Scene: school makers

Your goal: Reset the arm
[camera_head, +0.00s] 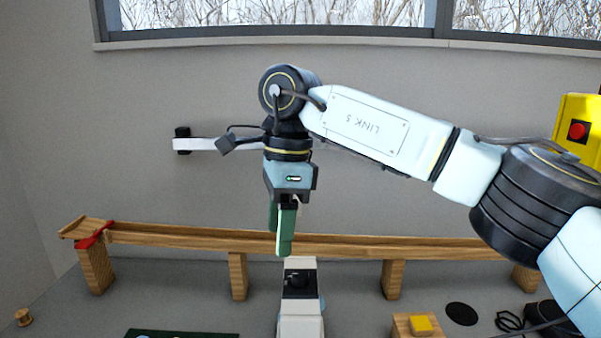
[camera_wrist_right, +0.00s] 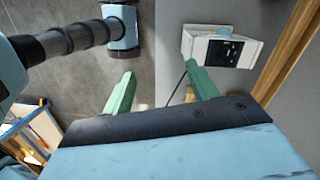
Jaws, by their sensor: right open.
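My right arm comes in from the right in the head view, its link marked "LINK 5", and bends down at a dark wrist joint. My right gripper (camera_head: 282,228) hangs down with green fingers, in front of a long wooden rail. The fingers overlap in the head view. In the right wrist view the gripper (camera_wrist_right: 160,90) shows two green fingers well apart, with nothing between them. My left gripper is in neither view.
The wooden rail (camera_head: 400,246) runs on posts along the grey wall, with a red piece (camera_head: 94,236) at its left end. A pale device (camera_head: 300,318) stands below the gripper. A yellow box with a red button (camera_head: 578,130) is at right. A yellow block (camera_head: 421,325) sits on wood.

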